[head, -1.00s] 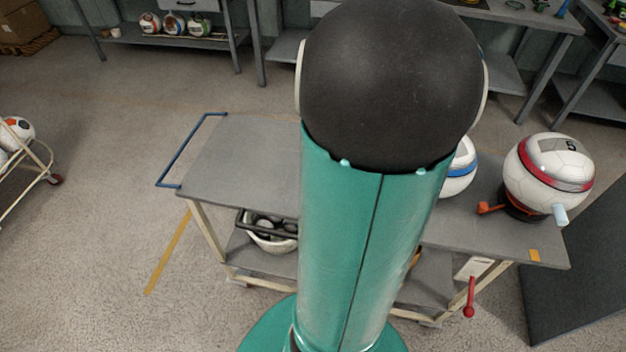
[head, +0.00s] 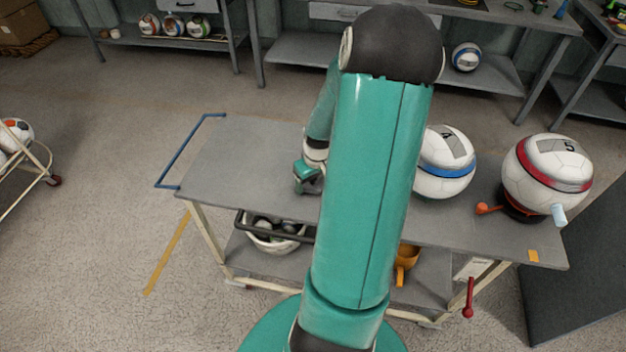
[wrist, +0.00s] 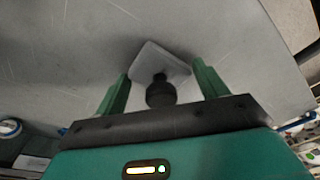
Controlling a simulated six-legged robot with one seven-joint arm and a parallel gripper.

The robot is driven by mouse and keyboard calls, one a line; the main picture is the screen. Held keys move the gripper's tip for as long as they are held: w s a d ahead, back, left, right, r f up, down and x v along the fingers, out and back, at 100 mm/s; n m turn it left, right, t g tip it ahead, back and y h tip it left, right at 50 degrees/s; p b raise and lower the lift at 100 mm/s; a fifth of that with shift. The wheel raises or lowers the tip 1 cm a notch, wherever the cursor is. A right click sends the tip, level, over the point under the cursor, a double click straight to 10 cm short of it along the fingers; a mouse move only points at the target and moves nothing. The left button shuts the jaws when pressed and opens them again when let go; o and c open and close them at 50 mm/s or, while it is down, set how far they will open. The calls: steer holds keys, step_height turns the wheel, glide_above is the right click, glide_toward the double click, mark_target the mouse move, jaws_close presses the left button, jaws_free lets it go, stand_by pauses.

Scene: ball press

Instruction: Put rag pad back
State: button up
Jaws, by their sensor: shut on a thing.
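The rag pad (wrist: 150,58) shows in the wrist view as a pale, flat square piece with a dark round knob (wrist: 161,93) on it. My gripper (wrist: 163,75) has its two green fingers at either side of the pad and is shut on it. In the head view my gripper (head: 309,187) is low over the left half of the grey cart top (head: 240,150). My own arm partly hides it there, and I cannot make out the pad. I cannot tell whether the pad touches the cart top.
A blue-banded ball (head: 445,182) and a red-banded ball (head: 548,160) with an orange lever (head: 487,208) stand at the cart's right. A white bucket (head: 272,243) and an orange scoop (head: 405,262) are on the lower shelf. The cart top's left part is clear.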

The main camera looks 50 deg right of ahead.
mark_target(317, 187)
steer(key=shift+f, duration=0.15)
steer(key=o, duration=0.9)
step_height(317, 187, up, 12)
steer(key=s, duration=0.2)
steer(key=w+a+r+n+t, duration=0.1)
steer(key=a+r, duration=0.4)
steer(key=a, duration=0.4)
steer(key=w+a+r+n+h, duration=0.1)
steer(key=w+a+r, duration=0.1)
steer(key=a+r, duration=0.5)
steer(key=w+a+r+n+t, duration=0.1)
steer(key=a+r, duration=0.2)
steer(key=a, duration=0.8)
steer(key=shift+n+t+y, duration=0.5)
steer(key=shift+t+y, duration=0.3)
steer(key=shift+t, duration=0.1)
steer(key=s+a, duration=0.1)
steer(key=a, duration=0.2)
steer(key=s+a+r, duration=0.1)
steer(key=s+a, duration=0.1)
steer(key=a, duration=0.1)
steer(key=s+a+r, duration=0.1)
steer(key=a, duration=0.2)
steer(key=shift+s+r, duration=0.25)
steer(key=shift+s, duration=0.1)
